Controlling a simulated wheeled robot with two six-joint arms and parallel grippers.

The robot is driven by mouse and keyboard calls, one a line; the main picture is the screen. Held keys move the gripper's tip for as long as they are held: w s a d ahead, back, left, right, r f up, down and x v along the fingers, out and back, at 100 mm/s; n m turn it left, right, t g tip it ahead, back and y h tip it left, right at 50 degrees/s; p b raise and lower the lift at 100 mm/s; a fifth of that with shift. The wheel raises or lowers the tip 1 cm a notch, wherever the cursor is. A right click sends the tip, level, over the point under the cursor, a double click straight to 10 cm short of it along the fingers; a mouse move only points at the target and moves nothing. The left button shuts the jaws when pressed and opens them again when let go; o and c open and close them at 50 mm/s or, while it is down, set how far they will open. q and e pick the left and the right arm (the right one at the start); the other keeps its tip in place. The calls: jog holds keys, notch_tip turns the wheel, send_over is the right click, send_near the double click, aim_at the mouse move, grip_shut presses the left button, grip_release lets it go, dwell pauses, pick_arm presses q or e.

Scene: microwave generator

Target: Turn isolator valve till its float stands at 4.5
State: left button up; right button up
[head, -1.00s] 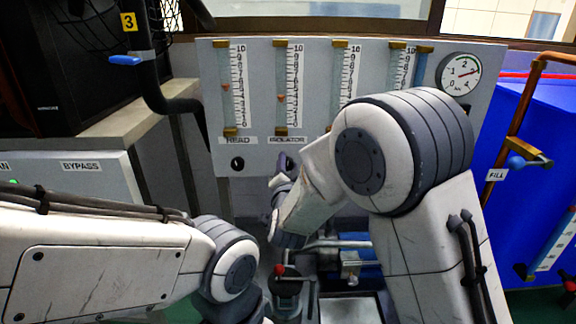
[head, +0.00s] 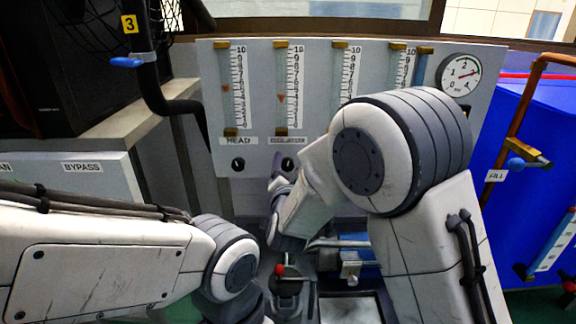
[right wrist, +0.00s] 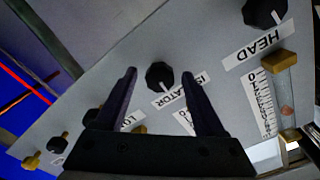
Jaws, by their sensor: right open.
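The isolator valve is a black knob (head: 288,163) under its label (head: 287,140) on the grey panel. In the right wrist view the knob (right wrist: 160,76) sits between my fingertips, with gaps on both sides and its white pointer line toward the label. My right gripper (right wrist: 159,74) is open; in the head view it (head: 281,173) is just below and left of the knob, partly hidden by its own wrist. The orange isolator float (head: 281,97) stands between about 3 and 4 on its 0 to 10 scale. My left gripper is out of view.
The head knob (head: 238,163) is left of the isolator knob, with its own float tube (head: 226,88). More tubes and a pressure gauge (head: 459,74) are to the right. My right forearm covers the panel's lower right. A blue tank (head: 510,140) stands at right.

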jog(key=s+p, duration=0.2)
jog(key=s, duration=0.8)
jog(key=shift+w, duration=0.1)
